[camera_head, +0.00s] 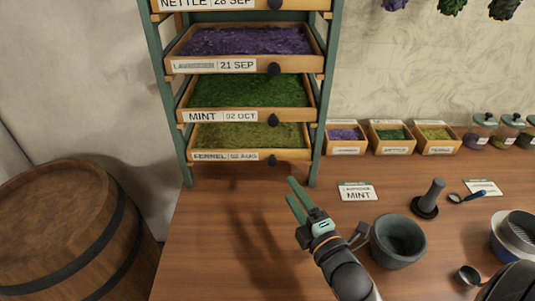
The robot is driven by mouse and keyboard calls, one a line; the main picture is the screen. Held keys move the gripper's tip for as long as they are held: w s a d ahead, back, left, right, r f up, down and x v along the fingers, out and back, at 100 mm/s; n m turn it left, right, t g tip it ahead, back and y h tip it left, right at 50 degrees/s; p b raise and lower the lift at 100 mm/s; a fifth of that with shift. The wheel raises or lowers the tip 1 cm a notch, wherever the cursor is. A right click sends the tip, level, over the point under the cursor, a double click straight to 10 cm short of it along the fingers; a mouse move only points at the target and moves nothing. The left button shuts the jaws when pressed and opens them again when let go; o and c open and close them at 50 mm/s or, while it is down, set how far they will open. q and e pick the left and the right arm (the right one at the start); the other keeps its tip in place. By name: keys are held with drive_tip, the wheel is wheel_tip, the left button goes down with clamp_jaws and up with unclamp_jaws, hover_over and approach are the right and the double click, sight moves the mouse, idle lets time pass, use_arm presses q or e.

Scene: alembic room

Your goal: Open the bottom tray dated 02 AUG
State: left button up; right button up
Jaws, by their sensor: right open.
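The bottom tray (225,156) is a wooden tray holding yellow-green herb, with a label reading FENNEL 02 AUG and a dark round knob (272,160) on its front. It sits at the bottom of a green-framed rack, in line with the trays above. My right gripper (293,195) is open and empty. In the picture its fingers point up and left, below and to the right of the knob, apart from the tray. My left gripper is not in view.
Above are the MINT 02 OCT tray (220,115) and a 21 SEP tray (221,66). A mortar (398,241), a pestle (428,200) and a MINT card (357,192) lie right of my gripper. A barrel (70,225) stands left. The table before the rack is clear.

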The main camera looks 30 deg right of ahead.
sight(273, 164)
drive_tip(key=w, duration=1.1)
drive_tip(key=shift+w+d+p, duration=0.3)
drive_tip(key=shift+w+p, duration=0.1)
clamp_jaws()
idle(0.9)
